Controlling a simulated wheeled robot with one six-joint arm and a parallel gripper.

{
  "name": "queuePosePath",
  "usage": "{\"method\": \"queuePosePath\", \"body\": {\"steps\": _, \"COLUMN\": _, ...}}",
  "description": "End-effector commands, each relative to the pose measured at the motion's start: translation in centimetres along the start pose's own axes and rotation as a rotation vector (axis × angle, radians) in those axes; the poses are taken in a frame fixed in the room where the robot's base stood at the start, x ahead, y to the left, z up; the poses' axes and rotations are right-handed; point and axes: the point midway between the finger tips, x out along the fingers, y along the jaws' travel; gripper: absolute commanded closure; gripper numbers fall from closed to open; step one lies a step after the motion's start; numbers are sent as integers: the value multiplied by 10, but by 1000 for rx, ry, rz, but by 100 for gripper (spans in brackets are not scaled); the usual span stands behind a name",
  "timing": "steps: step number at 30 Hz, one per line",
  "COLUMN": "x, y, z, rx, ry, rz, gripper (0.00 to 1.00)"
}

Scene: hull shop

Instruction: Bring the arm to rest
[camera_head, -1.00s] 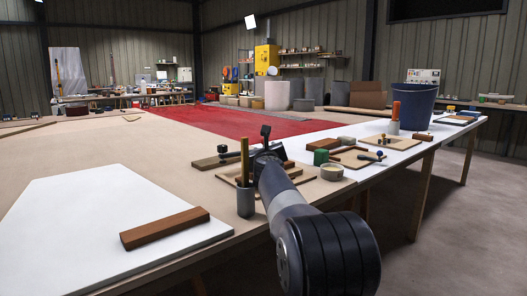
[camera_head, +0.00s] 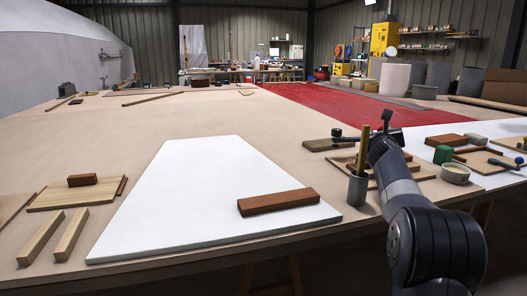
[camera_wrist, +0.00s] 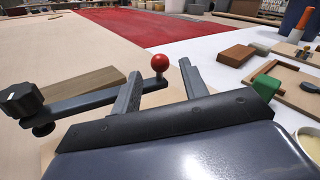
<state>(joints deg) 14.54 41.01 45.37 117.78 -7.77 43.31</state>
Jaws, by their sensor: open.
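My gripper (camera_head: 380,138) reaches out over the table from the lower right in the head view. In the wrist view its two fingers (camera_wrist: 160,85) stand apart, open. A dark lever (camera_wrist: 93,101) lies below and beyond them, with a black knob at its left end and a red ball (camera_wrist: 160,62) at its right end. The ball appears between the fingertips, and nothing is seen clamped. In the head view the lever (camera_head: 350,139) shows just left of my gripper. Its ball is hidden there.
A grey cup (camera_head: 357,188) holding upright sticks stands close to my arm. A brown block (camera_head: 278,201) lies on a white panel (camera_head: 200,190). A green block (camera_head: 443,154) and a round tub (camera_head: 455,174) sit to the right. Open tabletop lies beyond.

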Motion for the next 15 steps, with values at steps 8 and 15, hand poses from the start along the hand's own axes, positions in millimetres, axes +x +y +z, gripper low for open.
{"method": "queuePosePath", "body": {"steps": 8, "x": 32, "y": -1, "z": 3, "rx": 0, "ry": 2, "rz": 0, "gripper": 58}}
{"method": "queuePosePath", "body": {"steps": 15, "x": 46, "y": 0, "z": 1, "rx": 0, "ry": 1, "rz": 0, "gripper": 58}}
